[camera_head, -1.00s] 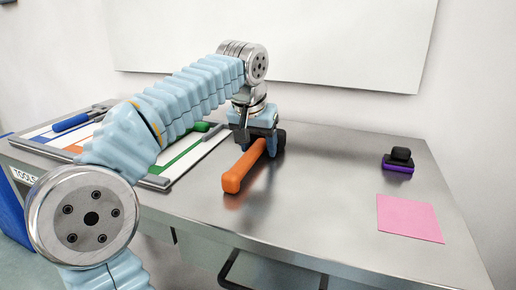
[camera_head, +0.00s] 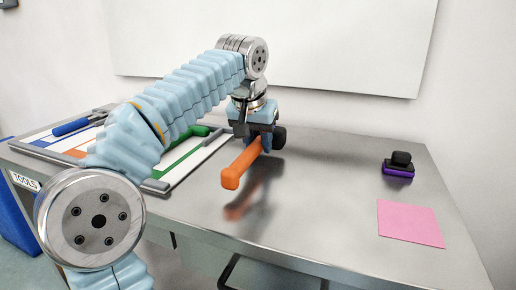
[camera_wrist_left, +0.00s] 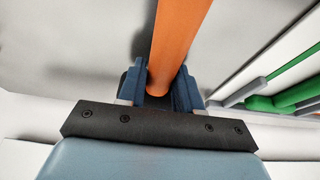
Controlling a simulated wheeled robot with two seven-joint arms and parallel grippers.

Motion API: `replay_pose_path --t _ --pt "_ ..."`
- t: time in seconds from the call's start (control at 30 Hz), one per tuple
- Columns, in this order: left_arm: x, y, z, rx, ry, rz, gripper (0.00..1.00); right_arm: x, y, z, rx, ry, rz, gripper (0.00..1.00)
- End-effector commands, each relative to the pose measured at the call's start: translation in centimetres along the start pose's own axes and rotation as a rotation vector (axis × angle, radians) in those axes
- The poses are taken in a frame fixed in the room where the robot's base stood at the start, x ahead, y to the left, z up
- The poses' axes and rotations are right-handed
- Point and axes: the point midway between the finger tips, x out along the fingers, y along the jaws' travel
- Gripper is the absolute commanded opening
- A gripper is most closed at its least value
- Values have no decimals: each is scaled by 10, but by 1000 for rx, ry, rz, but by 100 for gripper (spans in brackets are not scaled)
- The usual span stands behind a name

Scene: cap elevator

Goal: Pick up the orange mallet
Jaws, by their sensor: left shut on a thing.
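The orange mallet (camera_head: 242,165) has an orange handle pointing toward the front and a black head (camera_head: 280,137) at the far end. My left gripper (camera_head: 262,143) is shut on the mallet's handle near the head. The mallet hangs above the metal table, with its reflection apart below it. In the left wrist view the orange handle (camera_wrist_left: 173,40) runs between the two blue fingers of my left gripper (camera_wrist_left: 160,88). The mallet's head is partly hidden by the gripper in the head view. My right gripper is not in view.
A tool tray (camera_head: 157,186) with outlined slots and blue- and green-handled tools lies at the left of the metal table (camera_head: 320,215). A pink sheet (camera_head: 410,222) and a black and purple object (camera_head: 399,164) lie at the right. The middle of the table is clear.

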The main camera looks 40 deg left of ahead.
Motion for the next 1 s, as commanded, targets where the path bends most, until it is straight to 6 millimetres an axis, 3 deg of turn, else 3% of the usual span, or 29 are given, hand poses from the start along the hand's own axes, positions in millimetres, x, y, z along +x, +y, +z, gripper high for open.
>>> replay_pose_path --t 0.07,0.27,0.5,0.7,1.0 --pt "-17 0 -7 -1 6 2 0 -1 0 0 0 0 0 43" --pt "-76 -29 5 -4 8 1 0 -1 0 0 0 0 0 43" --pt "-121 -67 38 -4 3 0 0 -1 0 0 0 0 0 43" --pt "-140 -85 53 -2 1 0 0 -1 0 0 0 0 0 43" --pt "-145 -90 57 0 1 0 0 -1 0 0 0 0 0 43"
